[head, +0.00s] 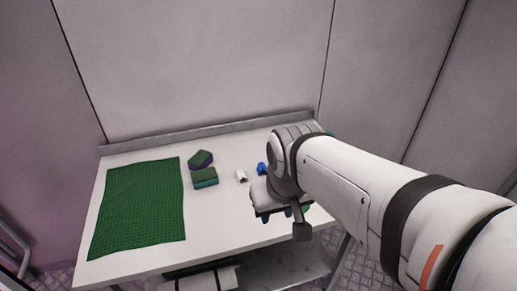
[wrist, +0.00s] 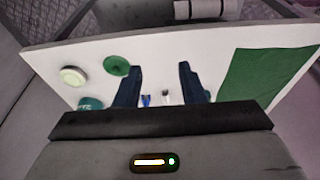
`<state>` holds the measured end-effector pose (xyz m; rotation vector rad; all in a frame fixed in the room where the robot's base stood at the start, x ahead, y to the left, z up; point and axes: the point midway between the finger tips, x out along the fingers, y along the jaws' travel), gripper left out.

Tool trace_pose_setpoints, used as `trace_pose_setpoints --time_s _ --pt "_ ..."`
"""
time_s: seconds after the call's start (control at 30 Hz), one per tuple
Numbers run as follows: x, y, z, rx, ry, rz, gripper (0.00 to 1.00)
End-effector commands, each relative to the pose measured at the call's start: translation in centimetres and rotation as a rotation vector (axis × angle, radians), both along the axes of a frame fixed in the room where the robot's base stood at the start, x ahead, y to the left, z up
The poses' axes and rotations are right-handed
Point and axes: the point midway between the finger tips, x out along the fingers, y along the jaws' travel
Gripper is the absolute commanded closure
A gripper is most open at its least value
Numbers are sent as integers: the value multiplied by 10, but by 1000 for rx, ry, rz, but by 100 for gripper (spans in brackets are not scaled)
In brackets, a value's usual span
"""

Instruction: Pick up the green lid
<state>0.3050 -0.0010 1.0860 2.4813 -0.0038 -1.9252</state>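The green lid (wrist: 116,66) is a flat, round, dark green disc on the white table in the wrist view. It lies just left of the left finger, not between the fingers. In the head view only a small green piece (head: 307,207) shows beside my gripper, probably the lid; my arm hides the rest. My gripper (wrist: 160,68) is open and empty, with its two dark fingers spread over the table. In the head view my gripper (head: 278,213) is over the table's right front part.
A pale round item (wrist: 73,76) and a teal item (wrist: 90,103) are near the lid. A green mat (head: 140,210) covers the table's left. Two green-topped blocks (head: 205,178) (head: 200,159), a white item (head: 241,176) and a blue item (head: 262,168) stand mid-table.

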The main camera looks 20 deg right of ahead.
Motion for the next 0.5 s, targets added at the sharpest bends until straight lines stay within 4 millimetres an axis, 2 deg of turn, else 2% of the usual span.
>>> trace_pose_setpoints --time_s 0.3,0.43,0.5 --pt "0 0 0 0 -1 0 64" --pt "3 -1 -3 0 1 -11 55" --pt "11 -5 -9 -1 4 -44 52"
